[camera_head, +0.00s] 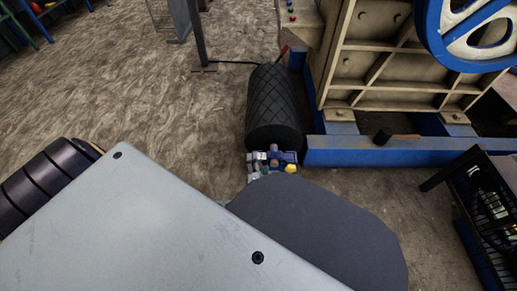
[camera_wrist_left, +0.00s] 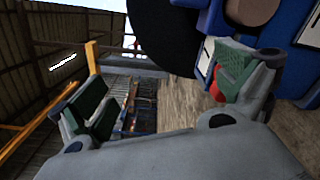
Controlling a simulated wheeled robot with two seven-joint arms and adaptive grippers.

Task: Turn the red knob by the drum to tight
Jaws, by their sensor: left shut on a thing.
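The black ribbed drum (camera_head: 275,100) lies beside the blue frame of the crusher. My left gripper (camera_head: 258,163) is at the drum's near end, low and partly hidden by my own arm. In the left wrist view, the red knob (camera_wrist_left: 217,92) shows as a small red piece against the right-hand finger pad, mostly covered by that finger. My left gripper is shut on it, though its fingers look far apart in this view. The knob's angle cannot be made out. My right gripper is not in view.
The blue beam (camera_head: 385,153) runs right from the drum's near end. A small yellow part (camera_head: 291,168) sits beside the gripper. A dark rack with bottles (camera_head: 485,205) stands at the right. The floor left of the drum is clear.

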